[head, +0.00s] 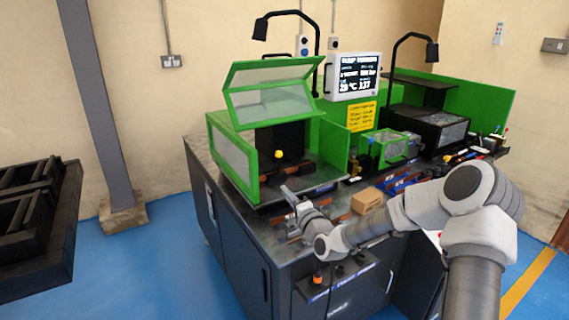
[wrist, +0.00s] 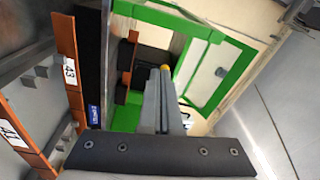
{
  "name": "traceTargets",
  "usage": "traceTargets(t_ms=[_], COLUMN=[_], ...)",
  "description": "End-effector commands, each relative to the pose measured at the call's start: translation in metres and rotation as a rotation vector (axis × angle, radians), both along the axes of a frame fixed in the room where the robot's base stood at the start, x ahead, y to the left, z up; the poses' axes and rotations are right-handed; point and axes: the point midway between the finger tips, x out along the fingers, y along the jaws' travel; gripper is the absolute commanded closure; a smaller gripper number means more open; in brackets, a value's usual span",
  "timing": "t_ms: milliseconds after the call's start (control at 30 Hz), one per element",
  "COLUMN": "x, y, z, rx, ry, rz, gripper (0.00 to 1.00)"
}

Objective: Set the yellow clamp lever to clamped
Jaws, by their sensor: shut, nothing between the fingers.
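The yellow knob of the clamp lever (head: 278,153) shows inside the green-framed bender enclosure, under its raised guard. In the wrist view a small part of the yellow knob (wrist: 165,67) shows just beyond my fingertips; the rest of the lever is hidden or too small to tell its position. My gripper (head: 286,189) is in front of the enclosure opening, nearer than the knob and apart from it in the head view. In the wrist view my gripper (wrist: 163,84) has its fingers together and points toward the enclosure, with nothing held.
The raised green guard (head: 269,89) stands above the opening. A cardboard box (head: 366,200) sits on the bench right of my gripper. Copper-coloured bars with number labels (wrist: 68,68) lie at the wrist view's left. A monitor (head: 353,77) and second green machine (head: 395,148) stand right.

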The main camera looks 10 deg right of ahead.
Motion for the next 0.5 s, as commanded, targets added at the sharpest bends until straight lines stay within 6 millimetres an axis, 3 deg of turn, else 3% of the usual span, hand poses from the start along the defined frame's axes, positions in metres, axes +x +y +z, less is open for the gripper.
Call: traceTargets(t_ms=[200, 500], x=[0.006, 0.008], y=[-0.023, -0.033], z=[-0.001, 0.001], rx=[0.188, 0.255], ry=[-0.062, -0.092], rz=[-0.054, -0.074], gripper=[1.0, 1.0])
